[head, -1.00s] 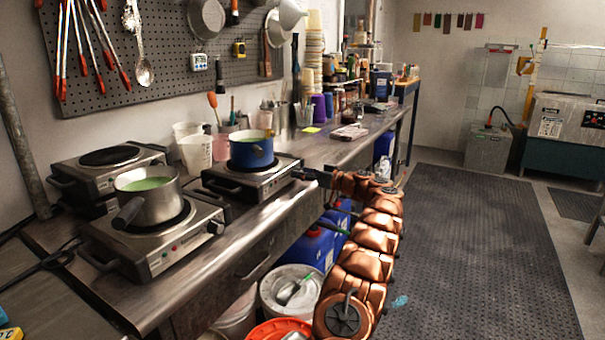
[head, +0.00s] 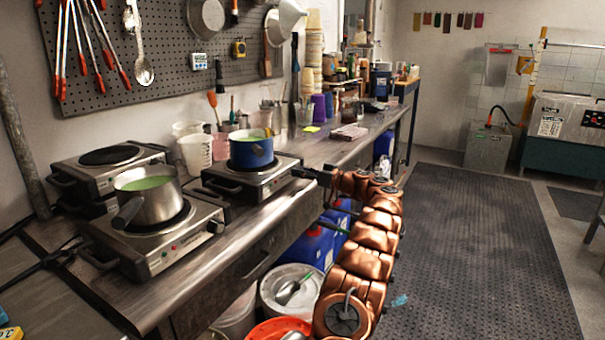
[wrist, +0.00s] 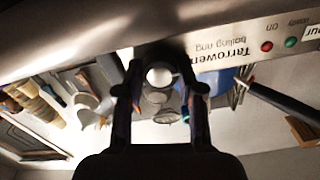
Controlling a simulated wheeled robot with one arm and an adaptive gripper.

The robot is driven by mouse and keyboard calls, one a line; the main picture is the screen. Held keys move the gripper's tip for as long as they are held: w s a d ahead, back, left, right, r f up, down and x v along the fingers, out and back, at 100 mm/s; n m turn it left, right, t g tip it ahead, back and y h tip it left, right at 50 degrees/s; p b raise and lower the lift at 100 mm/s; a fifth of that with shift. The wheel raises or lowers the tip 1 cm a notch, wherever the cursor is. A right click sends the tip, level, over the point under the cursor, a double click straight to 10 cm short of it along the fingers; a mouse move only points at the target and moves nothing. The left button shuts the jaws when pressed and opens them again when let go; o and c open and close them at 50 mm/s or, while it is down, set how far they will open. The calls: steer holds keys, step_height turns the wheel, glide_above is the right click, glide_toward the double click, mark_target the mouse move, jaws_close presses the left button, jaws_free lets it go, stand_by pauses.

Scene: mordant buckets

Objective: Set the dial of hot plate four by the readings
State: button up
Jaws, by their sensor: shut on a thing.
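Hot plate with a blue pot (head: 251,152) on it stands on the steel bench; I take it for hot plate four (head: 235,187). My gripper (head: 306,173) is at the right end of its front panel. In the wrist view, the picture is upside down and my gripper (wrist: 160,78) has its two fingers closed around the dark dial (wrist: 158,52) on the panel. The dial's mark and scale are hidden. A red light (wrist: 266,45) and a green light (wrist: 290,43) show on the panel beside a label partly cut off at the edge.
A second hot plate (head: 150,250) with a steel saucepan (head: 150,205) is nearer, at left. Another hot plate (head: 75,175) stands behind it. Blue canisters (head: 312,250) and a white bucket (head: 288,290) are under the bench. The floor mat (head: 480,250) at right is clear.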

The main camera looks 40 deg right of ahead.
steer(key=m+p, duration=0.1)
steer(key=m, duration=0.4)
steer(key=shift+m, duration=0.3)
steer(key=m+p, duration=0.2)
steer(key=m, duration=0.3)
steer(key=shift+d, duration=0.1)
steer(key=m+p, duration=0.3)
steer(key=m, duration=0.3)
steer(key=m+p, duration=0.2)
steer(key=m, duration=0.2)
steer(key=shift+f+m, duration=0.15)
steer(key=shift+m, duration=0.15)
steer(key=o, duration=1.1)
steer(key=shift+o, duration=0.2)
steer(key=shift+f, duration=0.1)
